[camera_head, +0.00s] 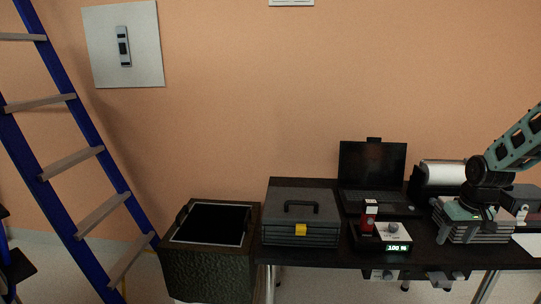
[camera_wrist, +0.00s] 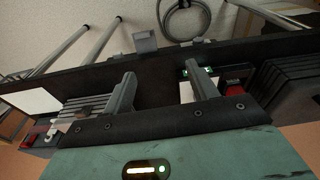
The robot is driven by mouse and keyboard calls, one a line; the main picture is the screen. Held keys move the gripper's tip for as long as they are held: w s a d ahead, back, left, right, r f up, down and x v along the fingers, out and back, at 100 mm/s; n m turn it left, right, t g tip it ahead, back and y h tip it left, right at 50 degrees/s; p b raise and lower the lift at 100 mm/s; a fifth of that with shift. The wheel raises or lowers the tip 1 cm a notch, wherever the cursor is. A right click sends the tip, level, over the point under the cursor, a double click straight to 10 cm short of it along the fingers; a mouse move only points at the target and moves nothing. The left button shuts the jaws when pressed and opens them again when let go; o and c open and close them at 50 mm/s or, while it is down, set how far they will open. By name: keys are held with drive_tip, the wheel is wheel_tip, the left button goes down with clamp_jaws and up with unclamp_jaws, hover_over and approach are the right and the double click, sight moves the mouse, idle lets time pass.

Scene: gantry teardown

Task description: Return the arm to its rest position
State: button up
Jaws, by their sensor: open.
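My teal arm comes in from the right edge of the head view, with its dark wrist angled down. My gripper (camera_head: 474,208) is above or just in front of a stack of grey slabs (camera_head: 465,233) at the right of the dark table (camera_head: 330,256). In the wrist view, the two fingers of my gripper (camera_wrist: 160,71) stand wide apart with nothing between them. The table top (camera_wrist: 150,68) shows beyond them. The slab stack (camera_wrist: 85,106) is left of the left finger. The exact gap from gripper to slabs cannot be told.
A laptop (camera_head: 373,170), a red-and-black device (camera_head: 368,215), a lit display box (camera_head: 390,236) and a grey toolbox (camera_head: 300,226) stand on the table. A white roll (camera_head: 443,174) is behind my wrist. A black bin (camera_head: 208,250) and blue ladder (camera_head: 85,120) stand left.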

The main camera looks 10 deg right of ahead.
drive_tip(key=s+a+r+n, duration=0.1)
drive_tip(key=a+r+n, duration=0.15)
drive_tip(key=a, duration=0.75)
drive_tip(key=s+a+r+n, duration=0.1)
drive_tip(key=s+a+r, duration=0.15)
drive_tip(key=a, duration=0.65)
drive_tip(key=s+a+r+n, duration=0.1)
drive_tip(key=a+r, duration=0.2)
drive_tip(key=a, duration=0.7)
drive_tip(key=s+a+r+n, duration=0.1)
drive_tip(key=s+a+n, duration=0.1)
drive_tip(key=s+a, duration=0.5)
drive_tip(key=s+a+r+n+g, duration=0.1)
drive_tip(key=s+a, duration=0.6)
drive_tip(key=s, duration=0.7)
drive_tip(key=shift+s+a+r+n+g+y, duration=0.35)
drive_tip(key=shift+r+n+y, duration=0.1)
drive_tip(key=shift+n, duration=0.6)
drive_tip(key=shift+w+f, duration=0.1)
